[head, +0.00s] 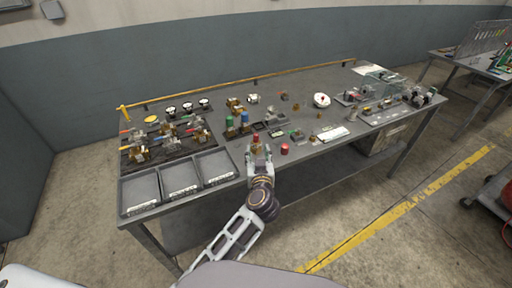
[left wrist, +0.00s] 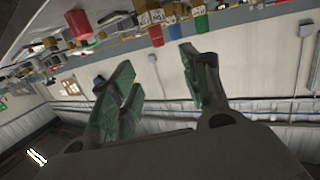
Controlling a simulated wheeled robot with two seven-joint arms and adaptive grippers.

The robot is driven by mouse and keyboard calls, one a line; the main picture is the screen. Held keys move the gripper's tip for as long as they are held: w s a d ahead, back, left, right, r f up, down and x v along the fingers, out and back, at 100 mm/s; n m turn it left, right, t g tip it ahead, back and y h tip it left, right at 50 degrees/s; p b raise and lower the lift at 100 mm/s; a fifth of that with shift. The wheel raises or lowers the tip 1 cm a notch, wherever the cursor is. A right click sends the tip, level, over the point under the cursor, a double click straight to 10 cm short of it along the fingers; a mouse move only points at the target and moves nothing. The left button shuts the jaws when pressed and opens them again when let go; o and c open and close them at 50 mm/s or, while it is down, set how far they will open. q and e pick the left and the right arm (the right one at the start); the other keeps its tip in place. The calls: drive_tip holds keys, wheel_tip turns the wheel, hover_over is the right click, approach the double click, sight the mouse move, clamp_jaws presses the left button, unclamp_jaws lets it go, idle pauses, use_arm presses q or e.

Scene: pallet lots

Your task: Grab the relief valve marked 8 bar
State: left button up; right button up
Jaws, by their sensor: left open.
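Small brass valves with coloured caps stand on the grey workbench (head: 330,90). A red-capped one (head: 256,139) is just beyond my left gripper (head: 259,155). A green-capped one (head: 229,122) and a blue-capped one (head: 244,118) stand to its left. The 8 bar marking cannot be read on any of them. In the left wrist view, upside down, the red cap (left wrist: 155,36) shows beyond the gap between the green-padded fingers of my left gripper (left wrist: 160,75). The blue cap (left wrist: 175,32) and green cap (left wrist: 201,24) are beside it. The left gripper is open and empty.
A separate red piece (head: 285,149) sits right of my left gripper. Three grey trays (head: 178,180) line the bench's left front. Lever valves (head: 150,150) and gauges (head: 187,107) stand behind them. A white dial (head: 321,100) and a clear box (head: 384,82) are further right.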

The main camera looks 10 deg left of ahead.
sight(257, 143)
idle(0.4)
use_arm(q)
drive_tip(key=shift+b+x, duration=0.4)
drive_tip(key=shift+x, duration=3.9)
drive_tip(key=shift+f, duration=0.1)
use_arm(e)
drive_tip(key=shift+w+d+f, duration=0.2)
drive_tip(key=shift+d, duration=0.25)
drive_tip(key=shift+w+d+f, duration=0.15)
drive_tip(key=shift+w+d, duration=0.05)
drive_tip(key=shift+d, duration=0.2)
drive_tip(key=shift+a, duration=0.1)
